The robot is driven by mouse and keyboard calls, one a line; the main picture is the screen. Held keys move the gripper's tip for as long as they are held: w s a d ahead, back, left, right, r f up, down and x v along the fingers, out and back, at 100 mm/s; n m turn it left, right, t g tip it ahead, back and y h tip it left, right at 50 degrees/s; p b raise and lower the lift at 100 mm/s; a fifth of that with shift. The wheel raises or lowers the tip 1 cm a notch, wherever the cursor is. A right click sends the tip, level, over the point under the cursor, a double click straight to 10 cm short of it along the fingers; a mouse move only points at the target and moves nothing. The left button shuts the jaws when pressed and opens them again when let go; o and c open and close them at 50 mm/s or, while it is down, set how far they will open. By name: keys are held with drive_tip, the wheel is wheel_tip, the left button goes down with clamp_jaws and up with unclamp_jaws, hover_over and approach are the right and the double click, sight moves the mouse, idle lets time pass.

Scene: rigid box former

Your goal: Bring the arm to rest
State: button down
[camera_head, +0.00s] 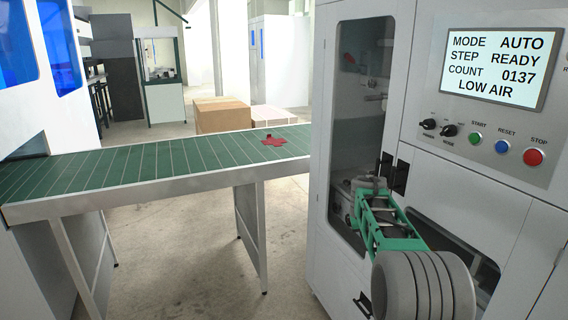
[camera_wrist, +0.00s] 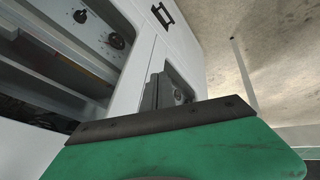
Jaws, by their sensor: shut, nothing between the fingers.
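My arm reaches in from the bottom right of the head view, with a ribbed grey wrist and a green frame. My gripper (camera_head: 370,184) is at its far end, in front of the machine's tall window, shut and empty. Whether it touches the machine cannot be told. In the wrist view a green plate with a dark edge strip, part of my gripper (camera_wrist: 160,122), fills the bottom. The white box-forming machine (camera_head: 453,178) stands close behind the arm; its panel also shows tilted in the wrist view (camera_wrist: 140,57).
The machine's screen (camera_head: 496,66) reads AUTO, READY, 0137, LOW AIR. Green, blue and red buttons sit below it. A green conveyor (camera_head: 150,162) runs at left, with a flat red piece (camera_head: 273,141) on it. Cartons (camera_head: 222,115) stand behind. Bare floor lies under the conveyor.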

drive_tip(key=s+a+f+m+g+y, duration=0.1)
drive_tip(key=s+a+f+g, duration=0.25)
drive_tip(key=s+f, duration=0.65)
drive_tip(key=s+a+f+g+y, duration=0.2)
drive_tip(key=s+a, duration=0.4)
drive_tip(key=s, duration=0.7)
drive_tip(key=s+a+r+n+p, duration=0.1)
drive_tip(key=s+a+r, duration=0.15)
drive_tip(key=s, duration=0.45)
drive_tip(key=s+a+r+p, duration=0.1)
drive_tip(key=s+a+r, duration=0.1)
drive_tip(key=s+a, duration=0.35)
wheel_tip(320, 180, up, 8)
drive_tip(key=n+t+p, duration=0.1)
drive_tip(key=t, duration=0.2)
drive_tip(key=shift+s+a+r+t+p, duration=0.2)
drive_tip(key=shift+a+r+t+p, duration=0.05)
drive_tip(key=shift+a+t+p, duration=0.1)
